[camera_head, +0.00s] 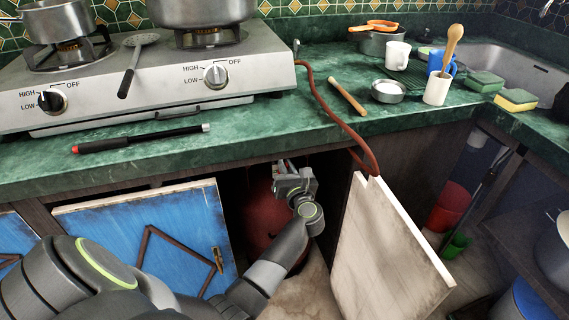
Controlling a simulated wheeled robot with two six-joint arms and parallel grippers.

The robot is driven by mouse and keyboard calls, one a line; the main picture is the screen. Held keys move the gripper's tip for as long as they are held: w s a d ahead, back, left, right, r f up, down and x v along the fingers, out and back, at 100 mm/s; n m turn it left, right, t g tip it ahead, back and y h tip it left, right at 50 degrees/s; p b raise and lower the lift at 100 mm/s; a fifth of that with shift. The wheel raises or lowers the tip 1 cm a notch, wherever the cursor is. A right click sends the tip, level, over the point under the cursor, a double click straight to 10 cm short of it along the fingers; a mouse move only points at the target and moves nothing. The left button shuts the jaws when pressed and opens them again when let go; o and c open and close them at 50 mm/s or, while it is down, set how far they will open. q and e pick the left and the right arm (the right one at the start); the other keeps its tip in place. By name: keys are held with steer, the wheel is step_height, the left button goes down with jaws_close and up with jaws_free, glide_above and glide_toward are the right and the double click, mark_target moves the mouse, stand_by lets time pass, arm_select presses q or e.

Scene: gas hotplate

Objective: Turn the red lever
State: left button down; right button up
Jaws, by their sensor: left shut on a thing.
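My left gripper (291,177) reaches into the open cupboard under the green counter, at the top of a dark red gas cylinder (258,212). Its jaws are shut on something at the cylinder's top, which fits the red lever. The lever itself is hidden behind the gripper, so its angle cannot be told. My right gripper is not in view.
A blue door (150,235) is left of the opening; a pale open door (385,255) juts out to its right. A red hose (335,112) runs from the gas hotplate (150,85) over the counter edge. A black lighter (140,139) lies on the counter.

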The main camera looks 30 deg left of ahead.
arm_select(q)
steer(key=shift+w+d+f+m+p, duration=0.45)
steer(key=shift+m+p, duration=0.75)
steer(key=shift+m, duration=1.45)
steer(key=shift+w+d+f+m+p, duration=0.2)
steer(key=shift+f+m+p, duration=0.75)
steer(key=shift+m, duration=1.65)
steer(key=shift+w+d+f+m+p, duration=0.35)
steer(key=shift+m+p, duration=1.1)
steer(key=shift+m, duration=1.2)
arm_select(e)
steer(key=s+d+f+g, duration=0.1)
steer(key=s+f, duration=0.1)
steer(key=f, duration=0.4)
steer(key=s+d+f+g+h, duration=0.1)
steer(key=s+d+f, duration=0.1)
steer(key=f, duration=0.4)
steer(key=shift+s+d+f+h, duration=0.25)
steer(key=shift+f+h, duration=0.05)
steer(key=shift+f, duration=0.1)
arm_select(q)
steer(key=shift+a, duration=0.1)
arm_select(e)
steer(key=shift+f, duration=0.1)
arm_select(q)
steer(key=c, duration=1.5)
jaws_free()
